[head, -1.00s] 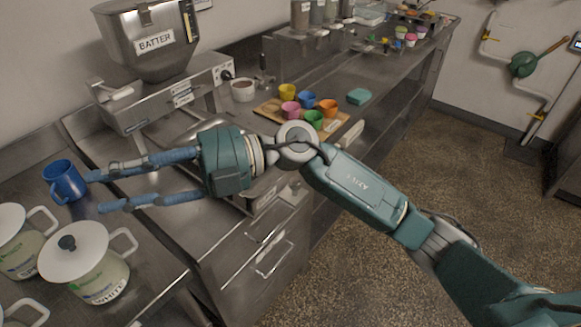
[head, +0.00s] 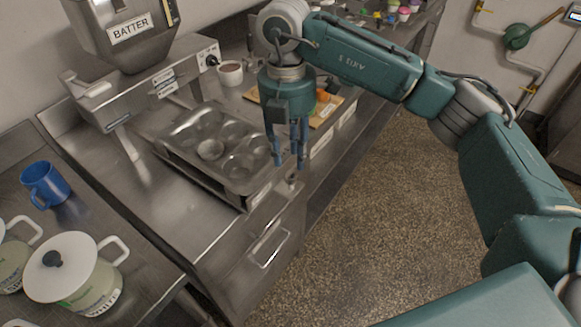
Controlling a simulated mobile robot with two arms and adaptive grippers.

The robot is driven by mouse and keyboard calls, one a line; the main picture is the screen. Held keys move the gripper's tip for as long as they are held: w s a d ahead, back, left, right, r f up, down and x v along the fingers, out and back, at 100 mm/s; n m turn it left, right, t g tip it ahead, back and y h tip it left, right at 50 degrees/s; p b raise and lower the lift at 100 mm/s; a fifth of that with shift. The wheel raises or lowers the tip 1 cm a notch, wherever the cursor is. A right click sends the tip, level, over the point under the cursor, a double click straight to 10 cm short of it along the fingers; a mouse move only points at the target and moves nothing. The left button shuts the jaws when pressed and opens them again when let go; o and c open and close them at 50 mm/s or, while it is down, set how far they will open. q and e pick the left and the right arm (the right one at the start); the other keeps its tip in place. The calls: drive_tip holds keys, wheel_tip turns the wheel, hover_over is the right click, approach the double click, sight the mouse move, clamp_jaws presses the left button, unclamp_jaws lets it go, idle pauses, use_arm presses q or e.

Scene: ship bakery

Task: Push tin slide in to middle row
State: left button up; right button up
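The metal muffin tin (head: 226,133), with its several round cups, sits on the tin slide (head: 196,178) under the batter machine. The slide's near end lies toward the counter's front edge. My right gripper (head: 289,160) hangs with its blue fingers pointing down, just right of the tin's front right side. Its fingers stand apart with nothing seen between them. A small metal knob (head: 292,179) shows just below the fingertips; I cannot tell whether they touch it. My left gripper is not in view.
The batter hopper (head: 122,30) stands on its machine behind the tin. A white cup (head: 229,73) stands beyond. A blue mug (head: 45,184) and white-lidded pots (head: 74,268) stand at left. My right arm partly hides the wooden board (head: 325,111). The floor at right is clear.

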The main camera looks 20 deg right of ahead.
sight(291, 174)
drive_tip(key=shift+s+f+p, duration=0.1)
drive_tip(key=shift+f+p, duration=0.5)
drive_tip(key=shift+f, duration=2.55)
drive_tip(key=shift+c, duration=0.5)
clamp_jaws()
